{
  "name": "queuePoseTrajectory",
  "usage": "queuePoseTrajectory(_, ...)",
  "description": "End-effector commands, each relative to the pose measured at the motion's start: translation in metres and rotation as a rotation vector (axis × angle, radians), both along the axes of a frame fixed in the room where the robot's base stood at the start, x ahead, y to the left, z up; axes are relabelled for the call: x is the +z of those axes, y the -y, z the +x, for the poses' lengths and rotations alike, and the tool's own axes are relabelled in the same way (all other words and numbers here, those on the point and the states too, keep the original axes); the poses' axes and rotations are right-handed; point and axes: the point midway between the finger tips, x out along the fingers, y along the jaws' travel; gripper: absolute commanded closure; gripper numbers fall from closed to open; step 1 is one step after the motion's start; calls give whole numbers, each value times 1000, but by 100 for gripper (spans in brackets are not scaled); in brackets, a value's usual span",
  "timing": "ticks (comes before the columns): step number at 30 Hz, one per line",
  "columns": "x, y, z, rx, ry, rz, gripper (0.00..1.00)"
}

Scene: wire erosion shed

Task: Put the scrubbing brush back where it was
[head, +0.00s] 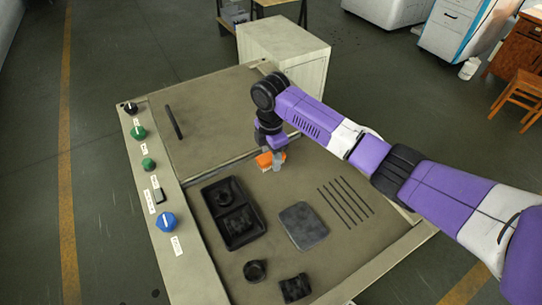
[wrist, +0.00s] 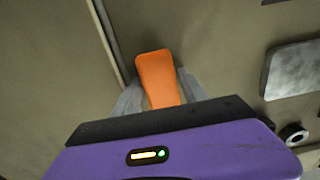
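The scrubbing brush (head: 264,160) shows as a small orange piece with a paler underside, at the far part of the machine's recessed top. In the wrist view its orange handle (wrist: 157,75) lies between the two grey fingers. My gripper (head: 277,160) points down at the brush, and in the wrist view the fingers (wrist: 160,92) appear to close on its sides. The bristles are mostly hidden. I cannot tell whether the brush touches the surface or hangs just above it.
On the recessed surface are a black tray (head: 250,238) with dark parts, a grey plate (head: 303,225), several thin rods (head: 345,202), a black ring (head: 255,270) and a black block (head: 295,288). A raised lid (head: 215,115) with a bar handle and a knob panel (head: 181,255) border it.

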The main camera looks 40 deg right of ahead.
Motion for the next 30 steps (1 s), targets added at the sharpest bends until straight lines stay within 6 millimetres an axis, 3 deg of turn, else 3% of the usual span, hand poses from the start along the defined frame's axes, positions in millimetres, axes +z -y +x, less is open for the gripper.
queuePoseTrajectory(8, 17, 0, 1, 1, 2, 0, 50)
queuePoseTrajectory(22, 108, 0, 1, 1, 3, -2, 50)
queuePoseTrajectory(30, 124, 0, 0, 0, 0, -1, 50)
